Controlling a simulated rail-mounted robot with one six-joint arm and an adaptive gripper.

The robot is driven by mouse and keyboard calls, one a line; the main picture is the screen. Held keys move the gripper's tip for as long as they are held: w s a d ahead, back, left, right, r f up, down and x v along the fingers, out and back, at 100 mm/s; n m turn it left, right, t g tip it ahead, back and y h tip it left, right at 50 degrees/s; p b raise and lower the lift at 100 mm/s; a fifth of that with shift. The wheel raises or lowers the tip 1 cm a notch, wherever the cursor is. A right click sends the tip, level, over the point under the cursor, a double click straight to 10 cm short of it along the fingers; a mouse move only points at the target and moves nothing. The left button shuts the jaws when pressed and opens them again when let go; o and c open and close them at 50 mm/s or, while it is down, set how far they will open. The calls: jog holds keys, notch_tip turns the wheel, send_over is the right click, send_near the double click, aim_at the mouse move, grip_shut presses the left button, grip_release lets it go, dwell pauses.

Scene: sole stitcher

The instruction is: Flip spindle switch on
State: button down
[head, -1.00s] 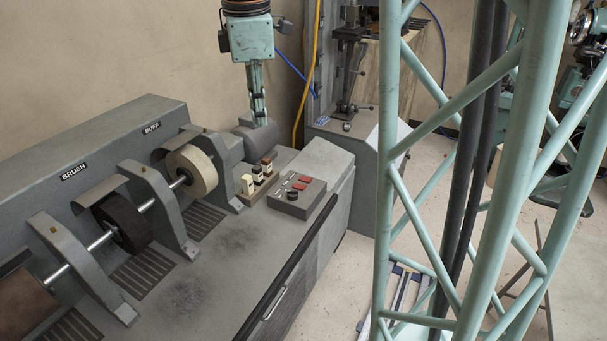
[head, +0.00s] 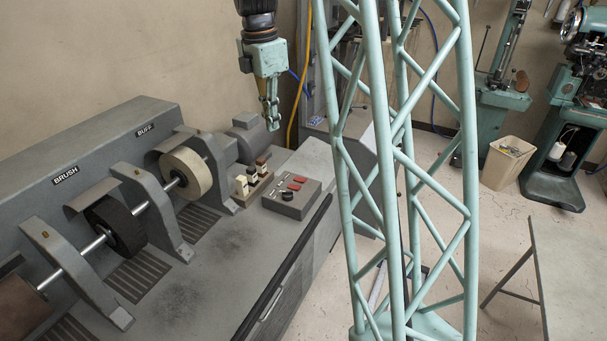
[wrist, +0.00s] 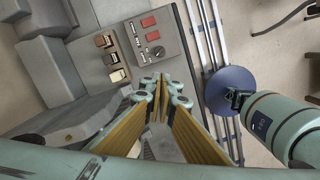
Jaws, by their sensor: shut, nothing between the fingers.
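A grey control box (head: 291,198) sits on the machine's bench top, right of the buffing wheel. It carries red buttons (head: 297,182), a black knob (head: 287,196) and small metal toggle levers (wrist: 137,42). I cannot read which lever is the spindle switch, or its position. My gripper (head: 272,124) hangs in the air above and behind the box, pointing down. In the wrist view its fingertips (wrist: 162,86) are together and empty, with the box (wrist: 172,62) beyond them, towards the top of the picture. The gripper touches nothing.
A holder with cream and brown blocks (head: 243,187) stands just left of the box. The buff wheel (head: 186,173), brush wheel (head: 113,225) and grey motor (head: 248,138) are further left and behind. The bench top in front (head: 235,240) is clear.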

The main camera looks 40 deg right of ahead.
aim_at(304, 180)
jog(key=w+d+f+n, duration=0.2)
jog(key=d+f, duration=0.5)
jog(key=w+d+f+n+g, duration=0.1)
jog(key=w+d+f+n, duration=0.1)
jog(key=d+f, duration=0.5)
jog(key=shift+w+d+f+n, duration=0.25)
jog(key=shift+w+n, duration=0.15)
jog(key=shift+n, duration=0.2)
jog(key=shift+a+f, duration=0.1)
jog(key=shift+f, duration=0.05)
jog(key=f, duration=0.4)
jog(key=s+f+b, duration=0.1)
jog(key=f, duration=0.4)
jog(key=f+b, duration=0.1)
jog(key=f, duration=0.3)
jog(key=shift+s+d+f, duration=0.2)
jog(key=shift+s+d, duration=0.1)
jog(key=shift+s, duration=0.05)
jog(key=shift+f, duration=0.1)
jog(key=shift+f, duration=0.1)
